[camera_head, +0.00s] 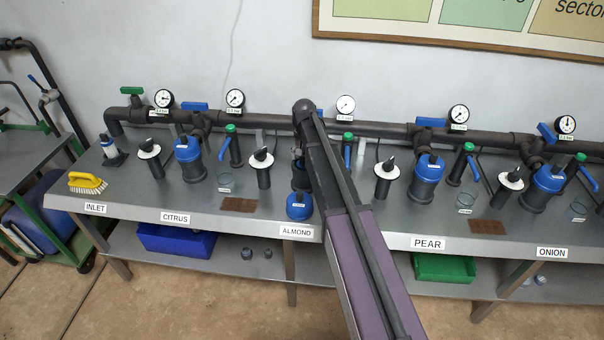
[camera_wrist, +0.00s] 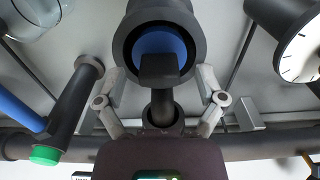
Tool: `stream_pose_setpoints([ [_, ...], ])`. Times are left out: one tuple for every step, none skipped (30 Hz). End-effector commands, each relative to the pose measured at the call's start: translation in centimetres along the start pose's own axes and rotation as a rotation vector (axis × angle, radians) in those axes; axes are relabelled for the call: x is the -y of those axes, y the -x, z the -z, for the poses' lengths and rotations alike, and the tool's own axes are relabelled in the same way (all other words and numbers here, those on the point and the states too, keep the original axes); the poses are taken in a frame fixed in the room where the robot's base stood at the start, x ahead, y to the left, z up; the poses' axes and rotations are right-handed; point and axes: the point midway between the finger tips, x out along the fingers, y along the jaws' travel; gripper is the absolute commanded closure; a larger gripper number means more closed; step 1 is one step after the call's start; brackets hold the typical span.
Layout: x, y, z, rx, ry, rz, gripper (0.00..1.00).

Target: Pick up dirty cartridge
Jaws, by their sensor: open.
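In the wrist view a dark round filter housing (camera_wrist: 126,40) stands open at top centre. Inside it shows a blue round face (camera_wrist: 160,42), likely the top of the cartridge, with a dark block in front of it. I cannot tell how dirty it is. My gripper (camera_wrist: 160,82) is open, its grey jaws spread to either side, near the housing's lower rim. I cannot tell whether they touch it. In the head view the open ALMOND housing (camera_head: 300,180) stands partly behind my arm, which hides most of my gripper. A blue cap (camera_head: 299,206) sits on the bench in front.
A dark pipe (camera_head: 270,122) with gauges and valves runs along the back. Capped CITRUS (camera_head: 188,150) and PEAR (camera_head: 430,167) housings and black-knobbed posts stand nearby. A brown mat (camera_head: 239,205) and a clear cup (camera_head: 225,182) are left of the blue cap.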

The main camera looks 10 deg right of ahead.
Motion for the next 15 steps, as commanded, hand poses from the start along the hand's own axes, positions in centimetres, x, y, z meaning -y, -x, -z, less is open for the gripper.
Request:
stream_pose_setpoints([
  [0.00,0.00,0.00,0.000,0.000,0.000,0.11],
  [0.00,0.00,0.00,0.000,0.000,0.000,0.11],
  [0.00,0.00,0.00,0.000,0.000,0.000,0.11],
  [0.00,0.00,0.00,0.000,0.000,0.000,0.20],
  [0.00,0.00,0.00,0.000,0.000,0.000,0.29],
  [0.00,0.00,0.00,0.000,0.000,0.000,0.41],
  [0.00,0.00,0.00,0.000,0.000,0.000,0.50],
  [0.01,0.00,0.00,0.000,0.000,0.000,0.59],
  [0.01,0.00,0.00,0.000,0.000,0.000,0.71],
  [0.01,0.00,0.00,0.000,0.000,0.000,0.80],
  [0.01,0.00,-0.01,0.000,0.000,0.000,0.89],
  [0.01,0.00,-0.01,0.000,0.000,0.000,1.00],
  [0.01,-0.01,0.00,0.000,0.000,0.000,1.00],
  [0.01,-0.01,-0.01,0.000,0.000,0.000,1.00],
  [0.01,0.00,0.00,0.000,0.000,0.000,1.00],
])
